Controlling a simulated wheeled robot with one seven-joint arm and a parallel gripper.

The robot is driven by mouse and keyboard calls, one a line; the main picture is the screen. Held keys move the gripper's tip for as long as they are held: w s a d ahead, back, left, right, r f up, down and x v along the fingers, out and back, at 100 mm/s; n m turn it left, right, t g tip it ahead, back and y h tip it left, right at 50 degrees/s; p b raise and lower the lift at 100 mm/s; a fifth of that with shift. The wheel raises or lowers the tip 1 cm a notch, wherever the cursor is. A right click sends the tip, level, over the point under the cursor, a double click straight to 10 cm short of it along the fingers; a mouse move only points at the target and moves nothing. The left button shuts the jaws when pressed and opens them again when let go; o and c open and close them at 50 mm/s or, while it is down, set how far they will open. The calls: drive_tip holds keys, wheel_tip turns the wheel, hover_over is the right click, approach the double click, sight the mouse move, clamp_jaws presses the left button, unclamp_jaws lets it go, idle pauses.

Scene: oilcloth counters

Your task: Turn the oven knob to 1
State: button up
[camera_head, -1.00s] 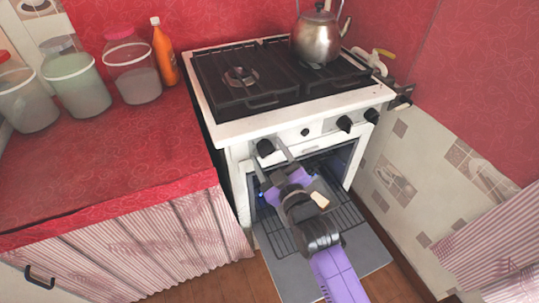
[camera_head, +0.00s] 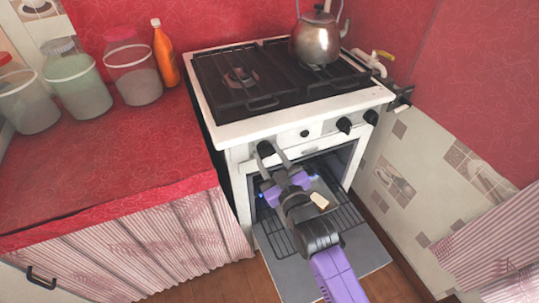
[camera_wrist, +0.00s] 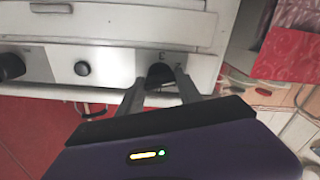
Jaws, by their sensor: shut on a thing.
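The stove (camera_head: 232,133) is white, with a black knob (camera_head: 265,149) at the left end of its front panel. My gripper (camera_head: 270,157) reaches up to that knob from the front, above the open oven, with its fingers closed on it. In the wrist view, the knob (camera_wrist: 160,74) sits between the two fingertips (camera_wrist: 160,84).
The oven door (camera_head: 360,262) hangs open below my arm, with a wire rack (camera_head: 342,215) inside. A kettle (camera_head: 314,40) stands on the hob. The red counter (camera_head: 110,165) at left holds jars and an orange bottle (camera_head: 164,55).

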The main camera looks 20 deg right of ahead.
drive_tip(key=m+p, duration=0.2)
drive_tip(key=m, duration=0.3)
drive_tip(key=shift+r+m, duration=0.1)
drive_tip(key=shift+m, duration=0.2)
drive_tip(key=shift+m+p, duration=0.8)
drive_tip(key=shift+m, duration=1)
drive_tip(key=o, duration=1.4)
drive_tip(key=s+b, duration=0.1)
drive_tip(key=s, duration=0.7)
